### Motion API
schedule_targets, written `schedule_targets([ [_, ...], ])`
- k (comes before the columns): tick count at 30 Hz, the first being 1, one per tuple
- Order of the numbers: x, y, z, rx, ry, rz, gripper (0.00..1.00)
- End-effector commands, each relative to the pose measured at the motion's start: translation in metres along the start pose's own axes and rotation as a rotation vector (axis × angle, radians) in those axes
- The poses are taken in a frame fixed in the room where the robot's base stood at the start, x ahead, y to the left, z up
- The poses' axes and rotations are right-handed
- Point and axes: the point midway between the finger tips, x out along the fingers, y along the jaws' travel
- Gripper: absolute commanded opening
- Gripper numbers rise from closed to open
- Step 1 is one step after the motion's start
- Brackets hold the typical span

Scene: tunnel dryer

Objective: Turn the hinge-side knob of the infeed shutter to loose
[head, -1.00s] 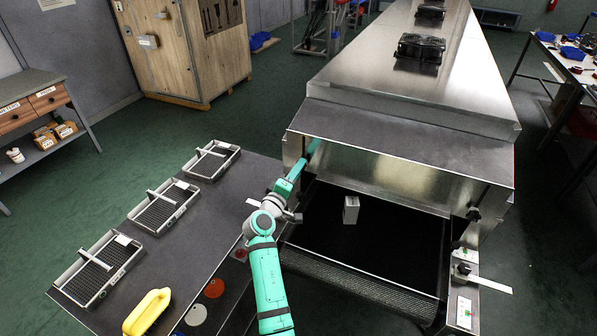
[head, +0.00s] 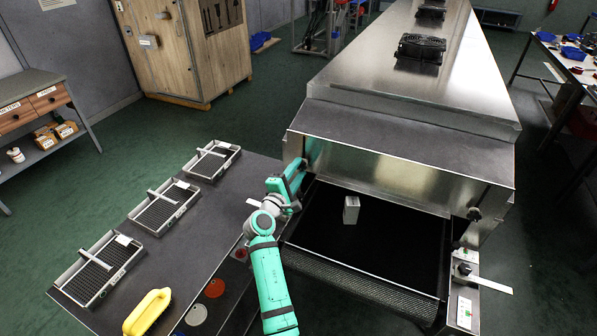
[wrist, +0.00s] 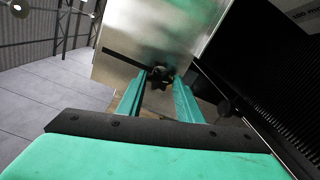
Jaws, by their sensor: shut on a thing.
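A black lobed knob (wrist: 160,73) sits on a bright steel plate in the wrist view. My gripper (wrist: 160,88) is shut on this knob, one teal finger on each side. A dark slot or bar runs to the left of the knob. In the head view my gripper (head: 308,160) is at the left end of the steel infeed shutter (head: 400,172), and the gripped knob is hidden there. Another black knob (head: 474,213) shows at the shutter's right end. The pictures do not clearly show how far the gripped knob is turned.
A dark conveyor (head: 390,245) with a small pale box (head: 351,210) on it lies below the shutter. A control box with a knob and white lever (head: 490,285) stands at right. The left table (head: 165,255) holds several trays and a yellow handle (head: 147,312).

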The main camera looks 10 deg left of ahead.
Motion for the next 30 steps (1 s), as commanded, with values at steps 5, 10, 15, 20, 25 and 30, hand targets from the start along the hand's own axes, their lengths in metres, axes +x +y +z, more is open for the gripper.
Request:
schedule_targets([
  [5, 0.000, 0.000, 0.000, -0.008, 0.000, -0.001, 0.10],
  [10, 0.000, 0.000, 0.000, -0.007, 0.000, -0.001, 0.10],
  [15, 0.000, 0.000, 0.000, -0.007, 0.000, -0.001, 0.51],
  [20, 0.000, 0.000, 0.000, -0.007, 0.000, 0.000, 0.51],
  [25, -0.002, 0.000, 0.000, -0.007, 0.000, 0.000, 0.51],
  [30, -0.018, -0.001, -0.001, -0.006, 0.001, 0.000, 0.51],
])
